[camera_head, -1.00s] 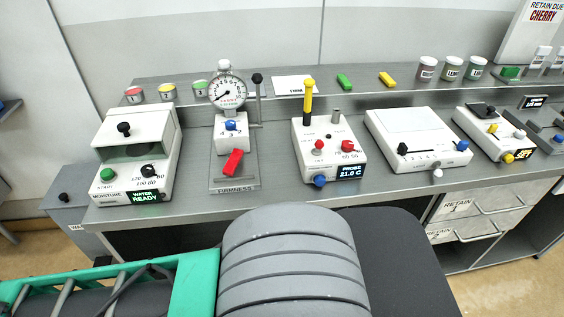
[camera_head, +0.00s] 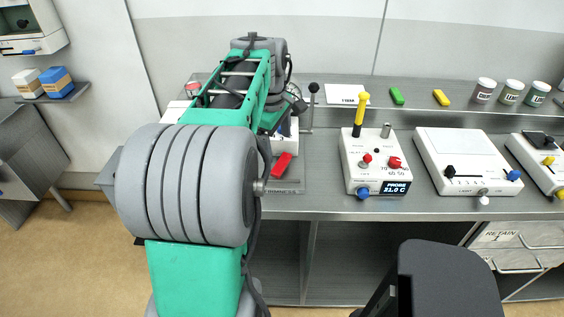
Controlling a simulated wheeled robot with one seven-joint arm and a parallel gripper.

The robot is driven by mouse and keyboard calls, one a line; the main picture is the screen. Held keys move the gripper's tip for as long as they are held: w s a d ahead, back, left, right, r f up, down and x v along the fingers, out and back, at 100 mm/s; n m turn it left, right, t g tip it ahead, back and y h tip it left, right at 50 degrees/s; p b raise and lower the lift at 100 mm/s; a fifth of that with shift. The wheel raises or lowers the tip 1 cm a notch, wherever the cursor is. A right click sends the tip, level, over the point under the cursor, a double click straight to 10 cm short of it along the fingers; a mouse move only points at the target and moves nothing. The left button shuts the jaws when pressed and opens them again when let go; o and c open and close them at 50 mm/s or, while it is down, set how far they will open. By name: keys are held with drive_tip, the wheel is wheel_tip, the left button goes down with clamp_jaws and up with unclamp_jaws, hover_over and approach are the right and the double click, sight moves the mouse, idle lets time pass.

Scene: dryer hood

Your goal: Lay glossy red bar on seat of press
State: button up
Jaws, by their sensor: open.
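The glossy red bar (camera_head: 282,165) lies slanted on the lower front part of the firmness press, just below its white block. Whether it lies flat on the seat I cannot tell. The press (camera_head: 287,187) shows only in part: its front plate, a piece of the white block and the black-knobbed lever (camera_head: 313,88) at its right. My own arm covers the dial and most of the upper press. My arm reaches over the bench at the press's left, and my gripper is hidden behind its links.
Right of the press stands the white probe unit (camera_head: 369,162) with a yellow-handled probe, then a flat white box (camera_head: 466,158). A green bar (camera_head: 397,96) and a yellow bar (camera_head: 441,97) lie on the back shelf. Bench surface between press and probe unit is clear.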

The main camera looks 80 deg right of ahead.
sight(281, 163)
drive_tip(key=f, duration=0.2)
drive_tip(key=d+f, duration=0.1)
drive_tip(key=f, duration=0.4)
drive_tip(key=shift+s+d+f+p, duration=0.2)
drive_tip(key=shift+s+f+p, duration=0.05)
drive_tip(key=shift+s+p, duration=0.1)
drive_tip(key=c, duration=1.2)
drive_tip(key=shift+o, duration=0.2)
drive_tip(key=shift+r, duration=0.15)
